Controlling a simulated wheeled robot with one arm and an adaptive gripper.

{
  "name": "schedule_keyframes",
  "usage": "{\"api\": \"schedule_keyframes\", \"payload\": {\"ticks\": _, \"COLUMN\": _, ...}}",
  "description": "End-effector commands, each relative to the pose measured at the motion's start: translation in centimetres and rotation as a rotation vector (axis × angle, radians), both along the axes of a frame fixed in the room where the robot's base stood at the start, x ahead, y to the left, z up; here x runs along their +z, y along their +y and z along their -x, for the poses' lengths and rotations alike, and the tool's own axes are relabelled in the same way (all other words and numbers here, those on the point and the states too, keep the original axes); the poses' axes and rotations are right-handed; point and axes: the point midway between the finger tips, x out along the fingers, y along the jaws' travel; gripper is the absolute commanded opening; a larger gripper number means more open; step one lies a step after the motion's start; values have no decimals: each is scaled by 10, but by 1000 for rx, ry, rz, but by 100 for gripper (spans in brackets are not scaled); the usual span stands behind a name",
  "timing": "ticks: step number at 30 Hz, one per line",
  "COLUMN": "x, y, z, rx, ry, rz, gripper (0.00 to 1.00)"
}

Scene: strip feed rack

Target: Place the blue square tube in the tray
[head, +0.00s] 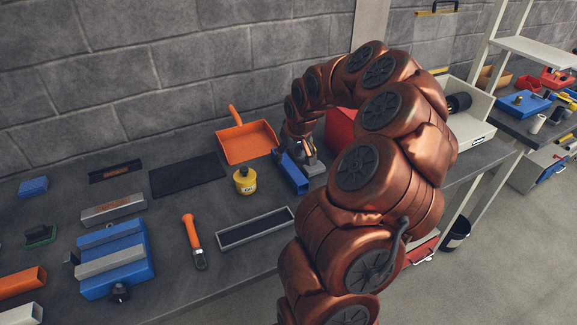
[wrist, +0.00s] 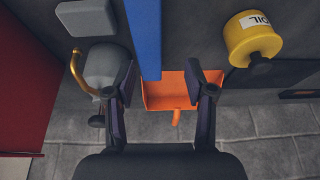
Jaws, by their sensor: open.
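The blue square tube (head: 293,173) lies on the bench below my gripper (head: 303,158), partly hidden by it in the head view. In the wrist view the tube (wrist: 145,38) runs from the top edge down between the two fingers, closer to the left finger. My gripper (wrist: 161,82) is open, with a gap on both sides of the tube; I cannot tell how high the fingertips are above the bench. A long, narrow tray (head: 233,240) with a pale grey rim and dark floor lies to the left and in front of the tube. It looks empty.
An orange dustpan (head: 247,142) lies behind the tube, and a yellow oil bottle (head: 245,181) stands to its left. A red box (head: 340,128) stands right of my gripper. A grey rounded object with a brass curve (wrist: 105,65) is close to the left finger. An orange-handled tool (head: 191,232) lies left of the tray.

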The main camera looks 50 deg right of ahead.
Motion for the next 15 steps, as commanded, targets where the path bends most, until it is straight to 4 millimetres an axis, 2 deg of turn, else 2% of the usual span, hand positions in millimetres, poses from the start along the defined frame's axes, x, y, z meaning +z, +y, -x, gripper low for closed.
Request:
{"api": "schedule_keyframes", "payload": {"ticks": 1, "x": -2, "y": -10, "z": 2, "rx": -15, "ry": -6, "rz": 2, "gripper": 54}}
{"api": "schedule_keyframes", "payload": {"ticks": 4, "x": -6, "y": -20, "z": 3, "rx": -28, "ry": -10, "rz": 6, "gripper": 54}}
{"api": "schedule_keyframes", "payload": {"ticks": 15, "x": -28, "y": -23, "z": -6, "rx": -28, "ry": -9, "rz": 7, "gripper": 54}}
